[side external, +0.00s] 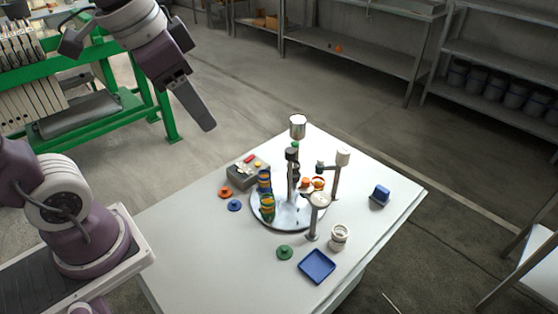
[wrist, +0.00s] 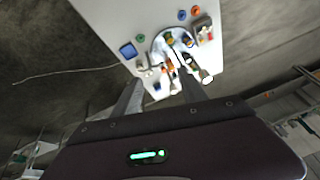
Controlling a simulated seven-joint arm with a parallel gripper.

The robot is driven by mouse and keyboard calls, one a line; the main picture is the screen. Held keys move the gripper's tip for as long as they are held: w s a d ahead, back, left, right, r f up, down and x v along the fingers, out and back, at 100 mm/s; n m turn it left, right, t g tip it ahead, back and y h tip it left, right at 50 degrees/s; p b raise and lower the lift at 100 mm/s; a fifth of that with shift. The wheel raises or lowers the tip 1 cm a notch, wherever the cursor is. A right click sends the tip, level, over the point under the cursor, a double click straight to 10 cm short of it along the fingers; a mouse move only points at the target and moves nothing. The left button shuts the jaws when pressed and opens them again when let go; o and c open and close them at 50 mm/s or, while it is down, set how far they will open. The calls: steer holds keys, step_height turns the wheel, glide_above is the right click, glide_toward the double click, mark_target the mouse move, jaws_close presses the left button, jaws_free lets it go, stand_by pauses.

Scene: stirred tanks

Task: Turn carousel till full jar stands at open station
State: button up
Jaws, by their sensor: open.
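The carousel (side external: 258,222), a shiny round plate, sits on the white table and also shows in the wrist view (wrist: 156,45). A blue and yellow banded jar (side external: 264,181) and a green, yellow and orange banded jar (side external: 267,208) stand at its left side. Orange-topped items (side external: 318,183) stand at its back right, partly hidden by posts. Stirrer posts (side external: 334,184) with metal heads rise around it. I cannot tell which jar is full or which station is open. My gripper (wrist: 162,90) is open and empty, high above and left of the carousel, touching nothing.
A grey control box (side external: 242,174), orange disc (side external: 225,192), blue disc (side external: 234,205) and green knobbed lid (side external: 285,252) lie around the carousel. A white ringed jar (side external: 338,238), blue tray (side external: 317,266) and blue block (side external: 380,194) stand to the right. The table's front left is clear.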

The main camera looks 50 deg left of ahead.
steer(key=w+a+f+m+g, duration=0.2)
steer(key=w+m, duration=0.2)
steer(key=w, duration=0.8)
steer(key=m+g, duration=0.2)
steer(key=m, duration=0.4)
glide_above(290, 150)
step_height(290, 150, down, 17)
steer(key=shift+f, duration=0.15)
step_height(290, 150, down, 7)
steer(key=shift+f, duration=0.2)
steer(key=shift+c, duration=0.4)
jaws_close()
steer(key=shift+w, duration=0.1)
